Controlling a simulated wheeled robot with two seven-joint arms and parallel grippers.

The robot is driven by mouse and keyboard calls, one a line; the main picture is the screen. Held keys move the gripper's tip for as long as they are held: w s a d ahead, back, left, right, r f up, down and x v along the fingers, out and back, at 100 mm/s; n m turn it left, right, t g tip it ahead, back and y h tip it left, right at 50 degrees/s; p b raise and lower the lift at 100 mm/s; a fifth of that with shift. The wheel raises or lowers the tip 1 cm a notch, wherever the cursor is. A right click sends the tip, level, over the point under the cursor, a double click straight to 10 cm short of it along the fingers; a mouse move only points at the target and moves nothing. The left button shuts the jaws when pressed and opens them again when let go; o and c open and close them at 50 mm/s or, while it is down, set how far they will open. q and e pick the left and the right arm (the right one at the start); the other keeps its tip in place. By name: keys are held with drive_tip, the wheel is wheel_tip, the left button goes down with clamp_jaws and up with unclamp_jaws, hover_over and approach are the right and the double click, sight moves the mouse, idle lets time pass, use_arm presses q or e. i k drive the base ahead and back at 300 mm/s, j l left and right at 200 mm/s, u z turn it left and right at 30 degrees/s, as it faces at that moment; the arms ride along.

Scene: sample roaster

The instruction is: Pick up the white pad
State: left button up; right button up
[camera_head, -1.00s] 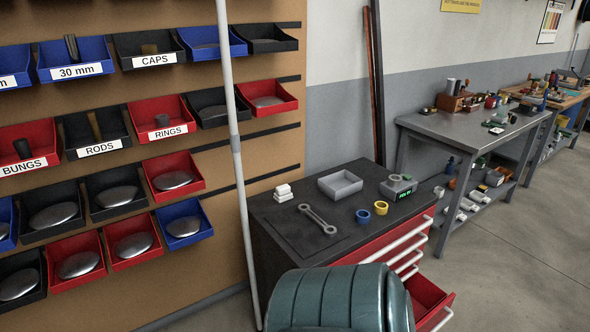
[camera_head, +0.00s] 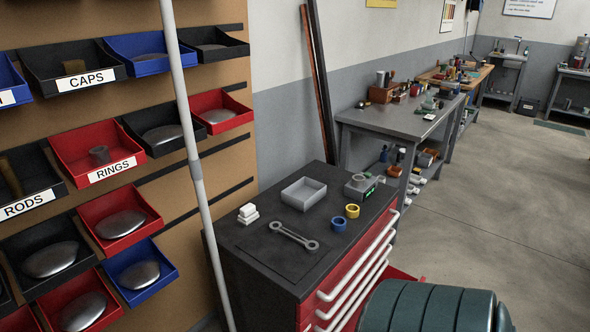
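A small white stack, a little block on a flatter white pad (camera_head: 249,219), lies on the dark top of the red tool cabinet (camera_head: 283,275), near its back left edge. It is too small to tell whether it is one piece or two. Neither of my grippers is in view, and nothing touches the white stack.
A grey tray (camera_head: 303,195), a wrench (camera_head: 293,237), blue (camera_head: 339,225) and yellow (camera_head: 352,211) rings and a grey device (camera_head: 361,187) share the cabinet top. A pale pole (camera_head: 198,185) stands left of it. A green ribbed rounded object (camera_head: 430,308) is in the foreground. Floor at right is clear.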

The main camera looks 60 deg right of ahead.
sight(248, 213)
drive_tip(key=i+l+z, duration=0.1)
drive_tip(key=i+z, duration=0.85)
drive_tip(key=k+j, duration=0.05)
drive_tip(key=k, duration=0.05)
